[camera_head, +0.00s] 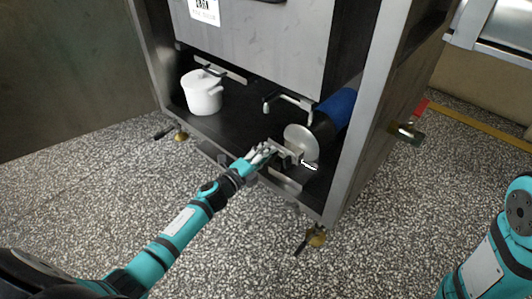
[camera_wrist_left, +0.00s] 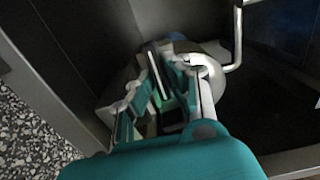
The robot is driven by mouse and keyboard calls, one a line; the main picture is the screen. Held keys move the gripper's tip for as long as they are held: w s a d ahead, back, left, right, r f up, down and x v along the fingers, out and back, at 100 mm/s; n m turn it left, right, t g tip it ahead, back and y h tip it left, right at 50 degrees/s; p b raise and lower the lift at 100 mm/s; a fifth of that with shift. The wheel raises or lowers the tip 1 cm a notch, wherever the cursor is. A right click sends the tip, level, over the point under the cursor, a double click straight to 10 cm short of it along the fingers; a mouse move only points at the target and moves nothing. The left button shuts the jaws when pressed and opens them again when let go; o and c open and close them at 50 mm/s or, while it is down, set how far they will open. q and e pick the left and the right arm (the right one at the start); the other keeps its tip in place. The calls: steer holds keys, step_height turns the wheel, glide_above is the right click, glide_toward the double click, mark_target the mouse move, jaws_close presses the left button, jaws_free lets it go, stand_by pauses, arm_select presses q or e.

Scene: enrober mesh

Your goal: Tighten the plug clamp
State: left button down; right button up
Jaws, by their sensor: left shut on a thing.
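My left gripper (camera_head: 264,152) reaches into the low shelf of the metal machine and is shut on the plug clamp. The clamp (camera_head: 286,152) shows as a small grey metal part just past the fingertips, in front of a pale round disc (camera_head: 302,141). In the left wrist view the fingers of my left gripper (camera_wrist_left: 165,78) close around a thin grey bar (camera_wrist_left: 155,68), with the pale disc (camera_wrist_left: 208,72) behind. The fingers hide much of the clamp. My right gripper is out of view; only part of my right arm shows at the right.
A bent metal pipe (camera_head: 288,101) hangs above the clamp and a blue cylinder (camera_head: 337,105) lies behind the disc. A white lidded pot (camera_head: 202,93) stands on the shelf at left. The cabinet post (camera_head: 352,120) stands close on the right. The speckled floor in front is clear.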

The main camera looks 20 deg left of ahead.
arm_select(q)
steer(key=shift+w+d+r, duration=0.1)
steer(key=shift+d+r, duration=0.05)
steer(key=shift+r, duration=0.05)
steer(key=c, duration=1.4)
jaws_free()
steer(key=shift+d+f, duration=0.1)
steer(key=shift+o, duration=0.2)
steer(key=shift+f, duration=0.1)
steer(key=shift+a, duration=0.2)
steer(key=v, duration=1.2)
steer(key=shift+d, duration=0.1)
